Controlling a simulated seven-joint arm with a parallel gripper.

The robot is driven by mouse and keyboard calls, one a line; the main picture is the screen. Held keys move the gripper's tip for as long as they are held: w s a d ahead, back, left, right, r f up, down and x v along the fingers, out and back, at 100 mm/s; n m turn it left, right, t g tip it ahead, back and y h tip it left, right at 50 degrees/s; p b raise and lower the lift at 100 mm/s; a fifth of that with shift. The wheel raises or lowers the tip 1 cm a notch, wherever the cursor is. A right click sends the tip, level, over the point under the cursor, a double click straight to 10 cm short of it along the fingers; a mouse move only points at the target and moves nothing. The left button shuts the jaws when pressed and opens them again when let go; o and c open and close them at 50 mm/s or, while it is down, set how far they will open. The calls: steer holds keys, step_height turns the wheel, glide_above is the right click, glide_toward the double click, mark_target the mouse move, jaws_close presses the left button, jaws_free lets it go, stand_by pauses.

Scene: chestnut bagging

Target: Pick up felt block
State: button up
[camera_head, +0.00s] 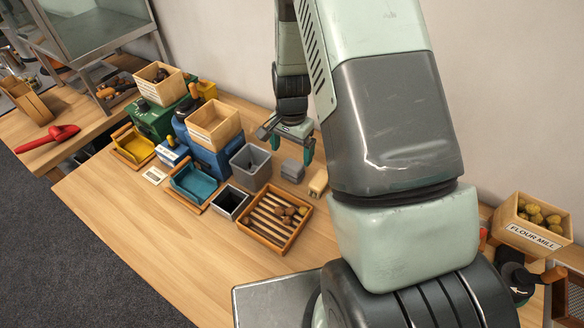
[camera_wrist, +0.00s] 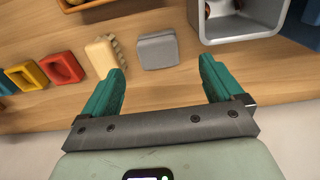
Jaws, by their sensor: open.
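The felt block, which I take to be the small grey block (camera_wrist: 157,50), lies on the wooden table in the wrist view. In the head view it is the grey block (camera_head: 292,171) right of the grey bin. My gripper (camera_wrist: 162,70) is open and empty, with its two green fingers spread on either side of the block's near end. The block lies just ahead of the fingertips and does not visibly touch them. In the head view my gripper (camera_head: 286,146) hangs just behind and above the block.
A beige brush (camera_wrist: 104,54) lies just left of the block. A grey bin (camera_wrist: 284,27) stands close on the right; it also shows in the head view (camera_head: 250,167). A slatted wooden tray (camera_head: 262,236) holds brown pieces. Bare table lies at the front left.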

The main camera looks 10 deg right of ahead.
mark_target(293, 165)
step_height(293, 165, down, 8)
steer(key=shift+d+r, duration=0.1)
steer(key=shift+d, duration=0.05)
stand_by(0.3)
steer(key=shift+c, duration=0.2)
steer(key=c, duration=1.2)
step_height(293, 165, up, 10)
steer(key=shift+r, duration=0.1)
